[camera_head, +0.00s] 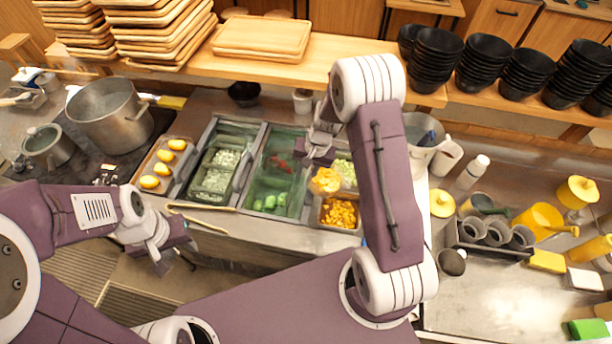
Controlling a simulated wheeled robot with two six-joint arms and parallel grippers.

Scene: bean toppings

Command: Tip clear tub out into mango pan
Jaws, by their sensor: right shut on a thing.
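My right gripper (318,158) is above the topping pans, shut on the clear tub (326,181). The tub shows mostly as a patch of pale yellow pieces, and its walls are hard to make out. It is over the back part of the mango pan (340,229), a metal pan with orange-yellow cubes (338,212) in it. I cannot tell how far the tub is tilted. My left gripper (176,252) is away to the left, in front of the counter, with nothing visible in it. Its finger gap is not clear.
Pans with green and white toppings lie left of the mango pan. A tray of yellow fruits (160,181) and a large pot (108,112) stand further left. Black bowls (434,58) line the back shelf. Cups and yellow-lidded containers stand at the right.

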